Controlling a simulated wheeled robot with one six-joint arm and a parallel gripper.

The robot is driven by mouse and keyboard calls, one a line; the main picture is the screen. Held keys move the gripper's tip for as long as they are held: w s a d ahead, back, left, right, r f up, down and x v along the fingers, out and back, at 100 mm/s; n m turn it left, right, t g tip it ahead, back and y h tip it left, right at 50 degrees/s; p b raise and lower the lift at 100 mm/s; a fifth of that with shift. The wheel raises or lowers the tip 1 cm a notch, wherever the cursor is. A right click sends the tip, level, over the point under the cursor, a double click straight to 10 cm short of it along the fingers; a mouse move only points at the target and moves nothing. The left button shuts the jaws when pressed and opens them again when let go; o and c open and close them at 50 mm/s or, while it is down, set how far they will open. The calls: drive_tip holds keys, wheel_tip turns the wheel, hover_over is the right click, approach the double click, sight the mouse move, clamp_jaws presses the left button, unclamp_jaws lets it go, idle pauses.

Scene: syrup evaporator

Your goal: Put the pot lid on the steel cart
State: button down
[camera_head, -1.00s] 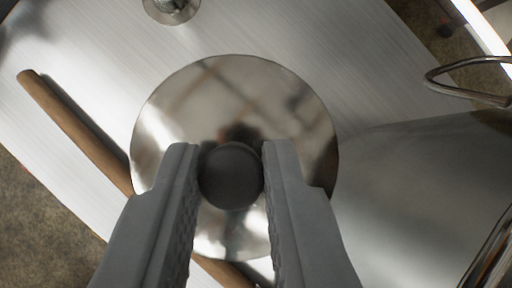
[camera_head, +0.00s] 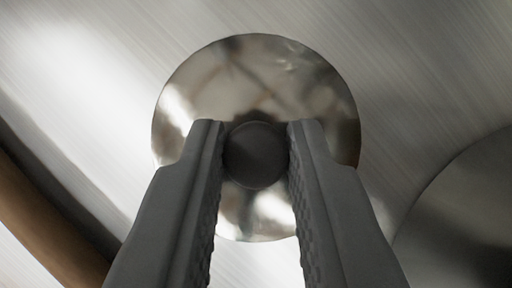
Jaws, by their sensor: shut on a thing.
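The pot lid (camera_head: 256,80) is a shiny round metal disc with a dark round knob (camera_head: 255,154) at its middle. My gripper (camera_head: 255,150) is shut on the knob, one finger on each side. The steel cart's brushed top (camera_head: 110,50) fills the view behind the lid. The lid is over this surface; whether it touches it or hangs just above cannot be told. The lower part of the lid is partly hidden by my fingers.
A brown wooden handle or stick (camera_head: 45,230) lies on the surface at the lower left. A large round metal thing (camera_head: 465,215) stands at the right, close to the lid. The surface above and left of the lid is bare.

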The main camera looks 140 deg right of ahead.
drive_tip(key=shift+f, duration=0.4)
drive_tip(key=shift+f, duration=0.1)
drive_tip(key=c, duration=1.3)
unclamp_jaws()
drive_tip(key=v, duration=1.2)
